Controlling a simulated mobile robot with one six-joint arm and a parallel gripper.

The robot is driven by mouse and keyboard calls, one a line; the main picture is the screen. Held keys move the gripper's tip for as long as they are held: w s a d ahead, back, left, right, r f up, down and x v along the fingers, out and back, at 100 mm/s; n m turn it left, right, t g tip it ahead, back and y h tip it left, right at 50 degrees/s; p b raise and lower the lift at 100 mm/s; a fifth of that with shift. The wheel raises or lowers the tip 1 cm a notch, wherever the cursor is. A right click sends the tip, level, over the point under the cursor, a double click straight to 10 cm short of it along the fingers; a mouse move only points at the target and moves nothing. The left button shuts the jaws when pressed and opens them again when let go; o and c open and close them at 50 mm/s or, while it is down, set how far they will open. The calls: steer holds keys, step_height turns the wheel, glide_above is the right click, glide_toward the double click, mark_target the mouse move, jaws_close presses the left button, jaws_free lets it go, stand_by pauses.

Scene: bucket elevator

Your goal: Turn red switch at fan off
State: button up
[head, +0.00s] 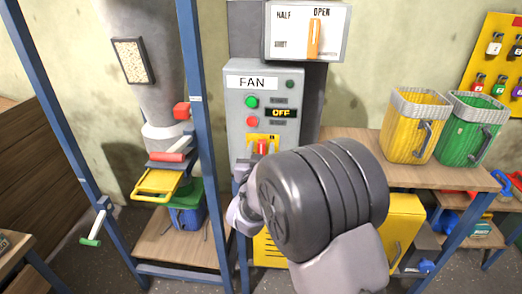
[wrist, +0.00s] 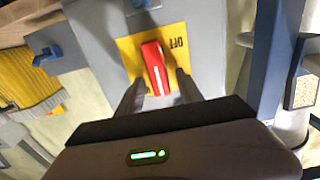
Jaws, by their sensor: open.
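The grey fan box (head: 238,122) stands in the middle of the head view, with a "FAN" label, a green and a red button, and a black display reading "OFF". Its red switch (head: 262,146) sits on a yellow plate low on the box, partly hidden by my arm. In the wrist view the red switch (wrist: 154,66) is a red handle with a white line, on the yellow plate marked "OFF". My gripper (wrist: 158,90) is open, its two dark fingers on either side of the handle's near end. I cannot tell whether they touch it.
Above the fan box is a panel with an orange lever (head: 314,40) marked "HALF" and "OPEN". A blue frame post (head: 200,110) stands close on the left. Yellow (head: 412,125) and green (head: 472,130) buckets stand on a wooden shelf to the right.

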jaws_close()
steer(key=shift+n, duration=0.3)
steer(key=n, duration=0.1)
steer(key=n+b, duration=0.1)
steer(key=n, duration=0.1)
steer(key=shift+a+f+n, duration=0.15)
steer(key=shift+a+n, duration=0.15)
steer(key=shift+a, duration=0.05)
steer(key=shift+a+f+n+p, duration=0.25)
steer(key=shift+n+p, duration=0.2)
steer(key=shift+n, duration=1.8)
steer(key=shift+a+f+n+p, duration=0.15)
steer(key=shift+f+n+p, duration=0.25)
steer(key=shift+n, duration=1.9)
steer(key=shift+a+f+n+p, duration=0.2)
steer(key=shift+n+p, duration=0.3)
steer(key=shift+n, duration=1.75)
